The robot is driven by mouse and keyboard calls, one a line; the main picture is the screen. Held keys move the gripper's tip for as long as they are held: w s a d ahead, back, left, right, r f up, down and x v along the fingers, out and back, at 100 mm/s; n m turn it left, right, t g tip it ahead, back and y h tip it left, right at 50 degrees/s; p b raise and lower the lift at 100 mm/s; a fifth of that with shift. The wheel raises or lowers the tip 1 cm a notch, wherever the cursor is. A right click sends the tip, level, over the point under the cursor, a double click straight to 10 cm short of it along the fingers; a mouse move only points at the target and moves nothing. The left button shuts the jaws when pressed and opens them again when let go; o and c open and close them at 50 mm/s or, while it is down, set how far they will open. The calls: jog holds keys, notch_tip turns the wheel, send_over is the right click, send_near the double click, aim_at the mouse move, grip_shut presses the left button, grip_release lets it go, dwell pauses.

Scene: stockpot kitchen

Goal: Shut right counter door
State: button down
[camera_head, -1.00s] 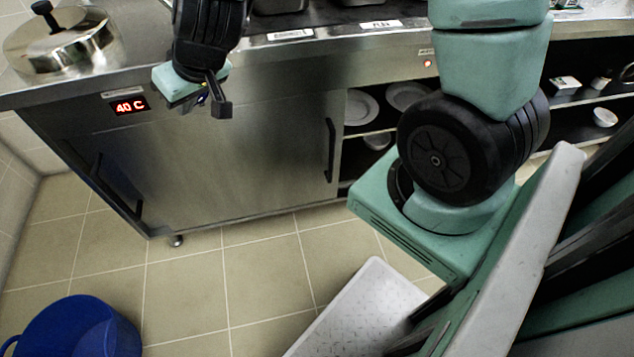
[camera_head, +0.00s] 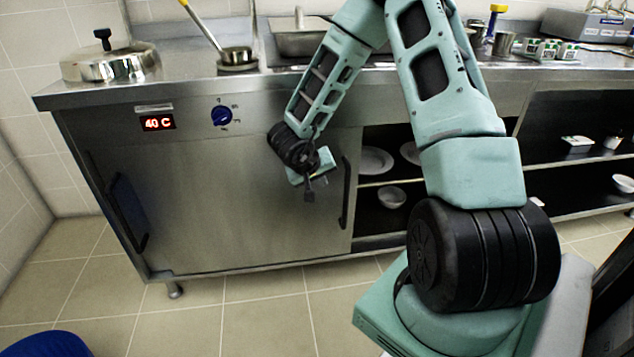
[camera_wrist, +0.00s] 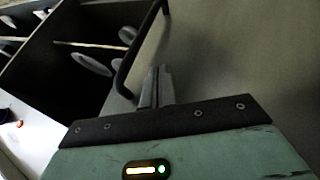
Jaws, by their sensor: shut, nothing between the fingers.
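The right counter door (camera_head: 255,205) is a steel panel with a black vertical handle (camera_head: 345,192) near its right edge. It stands open, slid left, with shelves showing to the right of it. My gripper (camera_head: 309,194) is shut and empty in front of the door, a little left of the handle. In the wrist view, my fingertips (camera_wrist: 156,84) are close beside the handle (camera_wrist: 137,52), on the door-panel side. Whether they touch the handle or the panel I cannot tell. The open compartment (camera_wrist: 75,45) lies beyond the handle there.
Plates (camera_head: 375,160) and a bowl (camera_head: 391,197) sit on the open shelves. A second black handle (camera_head: 128,212) is at the counter's left end. A lidded pot (camera_head: 110,63) and a ladle (camera_head: 235,55) are on top. A blue tub (camera_head: 45,345) is on the floor at lower left.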

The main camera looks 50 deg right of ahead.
aim_at(340, 179)
jog(key=d+f, duration=0.1)
jog(key=d, duration=0.1)
jog(key=d+f+b, duration=0.1)
jog(key=s+d+b, duration=0.1)
jog(key=d, duration=0.1)
jog(key=shift+d+f, duration=0.35)
jog(key=shift+f, duration=0.05)
jog(key=shift+s, duration=0.1)
jog(key=s+d+p, duration=0.2)
jog(key=s+d, duration=0.8)
jog(key=d, duration=0.4)
jog(key=s+d+p, duration=0.2)
jog(key=s+d, duration=0.8)
jog(key=d, duration=0.4)
jog(key=s+d+p, duration=0.3)
jog(key=s+d, duration=0.7)
jog(key=d, duration=0.4)
jog(key=shift+s, duration=0.35)
jog(key=shift+d+r, duration=0.1)
